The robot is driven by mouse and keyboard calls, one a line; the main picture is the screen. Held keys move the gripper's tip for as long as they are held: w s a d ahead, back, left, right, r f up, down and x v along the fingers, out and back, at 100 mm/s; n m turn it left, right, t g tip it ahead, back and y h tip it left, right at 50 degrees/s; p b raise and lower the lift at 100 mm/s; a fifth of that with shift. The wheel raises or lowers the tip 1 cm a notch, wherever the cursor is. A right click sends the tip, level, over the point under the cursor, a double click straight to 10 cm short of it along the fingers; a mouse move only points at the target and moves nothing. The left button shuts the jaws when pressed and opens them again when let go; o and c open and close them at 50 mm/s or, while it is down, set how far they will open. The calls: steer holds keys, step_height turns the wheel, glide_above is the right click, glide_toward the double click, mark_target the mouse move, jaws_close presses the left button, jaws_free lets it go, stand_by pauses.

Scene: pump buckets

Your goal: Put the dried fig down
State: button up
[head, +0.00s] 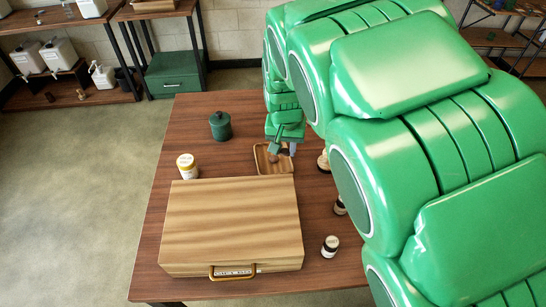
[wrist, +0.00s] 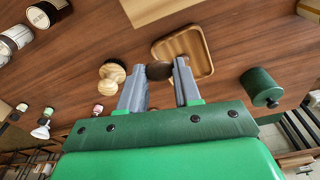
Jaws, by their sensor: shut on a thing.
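My gripper (head: 279,150) is shut on a small dark brown dried fig (wrist: 159,70), held between the two grey fingertips in the wrist view. In the head view the fig (head: 273,158) shows just below the fingers, at the small wooden tray (head: 275,169). In the wrist view the tray (wrist: 184,45) lies just beyond the fingertips, and the fig overlaps its near left edge. The tray looks empty. I cannot tell whether the fig touches the tray or hangs above it.
A large wooden case (head: 235,225) stands in front of the tray. A green lidded canister (head: 220,126) and a yellow-lidded jar (head: 186,166) stand left. A round wooden item (wrist: 112,75) is near my fingers. A dark-lidded jar (head: 330,246) stands right of the case. Bare tabletop lies behind the tray.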

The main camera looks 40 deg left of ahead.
steer(key=s+d, duration=0.1)
steer(key=d, duration=0.2)
glide_above(281, 158)
steer(key=shift+m, duration=0.3)
steer(key=shift+s+d+f, duration=0.1)
steer(key=shift+s+f, duration=0.1)
steer(key=shift+f, duration=2.25)
steer(key=shift+s+d+f, duration=0.1)
steer(key=shift+s+f, duration=0.1)
steer(key=shift+f, duration=3.7)
steer(key=shift+f, duration=0.3)
steer(key=o, duration=1)
steer(key=shift+r, duration=0.15)
